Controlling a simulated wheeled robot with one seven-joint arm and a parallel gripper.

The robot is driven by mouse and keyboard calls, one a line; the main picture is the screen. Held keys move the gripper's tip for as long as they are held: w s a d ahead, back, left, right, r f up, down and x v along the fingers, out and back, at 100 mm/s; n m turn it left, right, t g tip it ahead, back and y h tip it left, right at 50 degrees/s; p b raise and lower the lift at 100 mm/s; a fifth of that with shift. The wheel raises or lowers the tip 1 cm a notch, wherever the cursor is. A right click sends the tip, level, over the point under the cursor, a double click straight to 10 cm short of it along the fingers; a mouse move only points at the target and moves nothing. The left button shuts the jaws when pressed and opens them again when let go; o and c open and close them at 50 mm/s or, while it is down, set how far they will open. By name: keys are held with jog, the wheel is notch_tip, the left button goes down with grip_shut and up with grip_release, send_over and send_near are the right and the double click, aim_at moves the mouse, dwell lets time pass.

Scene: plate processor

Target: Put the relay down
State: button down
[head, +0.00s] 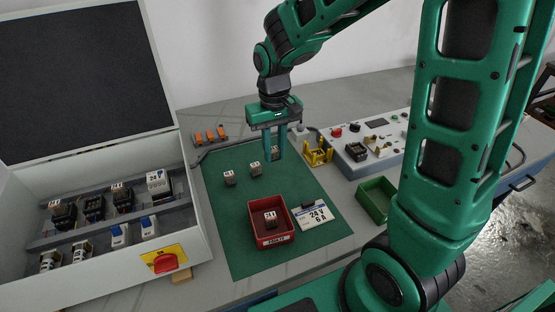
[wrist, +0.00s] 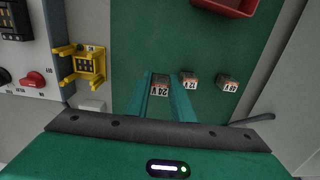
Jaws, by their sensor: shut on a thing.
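My gripper (head: 277,153) is shut on a relay with a pale top label (head: 275,150). In the wrist view the fingers (wrist: 160,88) stand on either side of this relay (wrist: 160,84), and its label reads 24 V. It is over the far right part of the green mat (head: 240,250); I cannot tell whether its bottom touches the mat. Two other relays stand on the mat to its left: one nearer it (head: 255,168), labelled 12 V in the wrist view (wrist: 190,81), and one farther (head: 229,178), labelled 48 V in the wrist view (wrist: 228,84).
A red bin (head: 289,232) holds another relay (head: 270,217). A yellow fixture (head: 318,153) stands right of my gripper, near the grey control panel (head: 355,172). A green bin (head: 376,203) is at right, an open cabinet (head: 200,238) at left.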

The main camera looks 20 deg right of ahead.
aim_at(275, 159)
jog(key=shift+w+d+f, duration=0.1)
jog(key=shift+f, duration=1.95)
jog(key=shift+f, duration=0.1)
jog(key=c, duration=1.5)
grip_release()
jog(key=shift+c, duration=0.2)
notch_tip(275, 159, up, 12)
jog(key=shift+r, duration=0.1)
jog(key=s+d+m, duration=0.3)
jog(key=s+d, duration=0.6)
jog(key=s, duration=0.3)
jog(key=s+d+m, duration=0.3)
jog(key=s+d, duration=0.6)
jog(key=s, duration=0.3)
jog(key=shift+d+f, duration=0.2)
jog(key=shift+f, duration=0.25)
